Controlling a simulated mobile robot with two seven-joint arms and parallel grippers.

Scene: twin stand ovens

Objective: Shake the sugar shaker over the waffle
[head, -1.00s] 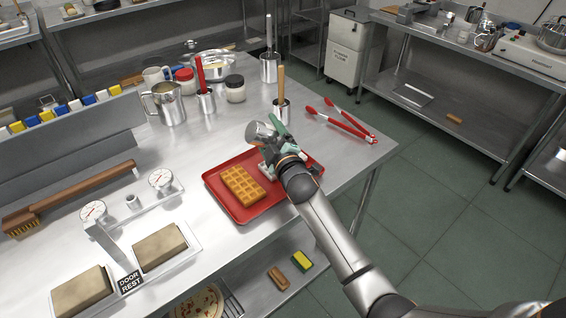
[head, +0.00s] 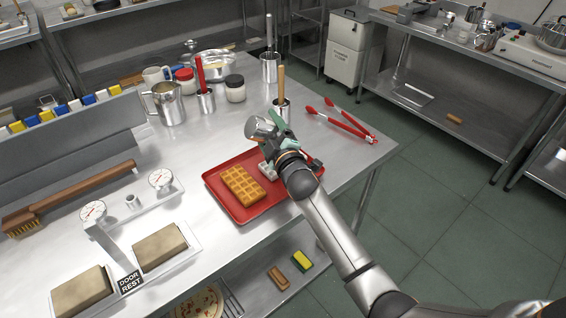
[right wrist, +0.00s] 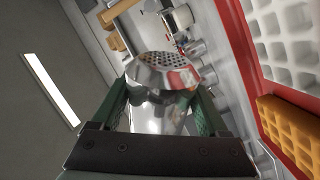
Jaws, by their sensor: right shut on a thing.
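The golden waffle (head: 242,187) lies on the red tray (head: 222,207) on the steel table. It also shows at the right of the right wrist view (right wrist: 292,130). My right gripper (head: 277,138) is shut on the metal sugar shaker (head: 259,131), above the far right part of the tray. In the right wrist view the shaker (right wrist: 160,95) sits between the green fingers, with its perforated top (right wrist: 163,66) in view. The shaker looks tilted. I cannot tell whether any sugar is falling. My left gripper is not in view.
A white gridded piece (right wrist: 290,40) lies on the tray beside the waffle, partly hidden by my arm in the head view. Red tongs (head: 342,120) and a wooden-handled tool in a metal cup (head: 281,108) are behind. A steel pitcher (head: 167,104) stands left.

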